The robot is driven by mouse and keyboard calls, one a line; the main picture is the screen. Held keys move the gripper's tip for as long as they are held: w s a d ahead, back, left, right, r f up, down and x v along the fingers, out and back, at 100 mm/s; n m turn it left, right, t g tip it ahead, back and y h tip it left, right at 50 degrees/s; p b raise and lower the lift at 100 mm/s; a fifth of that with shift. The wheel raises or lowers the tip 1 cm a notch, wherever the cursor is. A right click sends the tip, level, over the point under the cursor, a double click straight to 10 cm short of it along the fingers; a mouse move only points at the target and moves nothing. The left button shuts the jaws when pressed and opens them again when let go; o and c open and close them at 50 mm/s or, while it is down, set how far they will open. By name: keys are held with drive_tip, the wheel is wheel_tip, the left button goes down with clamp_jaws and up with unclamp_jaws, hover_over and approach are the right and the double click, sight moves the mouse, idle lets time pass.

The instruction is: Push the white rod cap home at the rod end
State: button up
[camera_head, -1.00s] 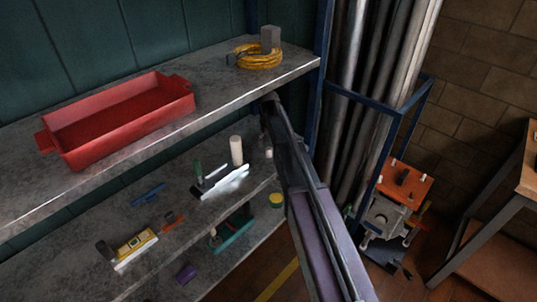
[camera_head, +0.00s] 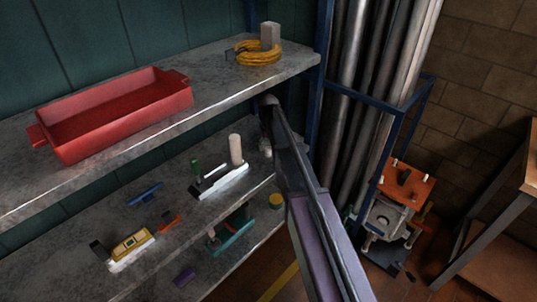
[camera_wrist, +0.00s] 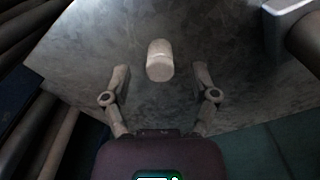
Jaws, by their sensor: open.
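In the wrist view a short white cylinder (camera_wrist: 160,58), seemingly the rod cap, lies ahead between the lines of my two fingers. A faint edge crosses it near its lower end. I cannot tell whether a rod sits behind it. My gripper (camera_wrist: 161,73) is open, with fingers apart on both sides and no contact visible. In the head view a small pale piece (camera_head: 266,149) shows beside my arm over the lower shelf, partly hidden. My arm hides most of the gripper there.
A taller white cylinder (camera_head: 235,150) stands by a white-edged tool (camera_head: 222,182) on the middle shelf (camera_head: 140,225). The upper shelf (camera_head: 215,95) holds a red tray (camera_head: 120,112) and yellow cable coil (camera_head: 257,54).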

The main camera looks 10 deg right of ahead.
sight(269, 148)
drive_tip(key=shift+f+b, duration=1.2)
drive_tip(key=shift+f, duration=0.35)
drive_tip(key=c, duration=1)
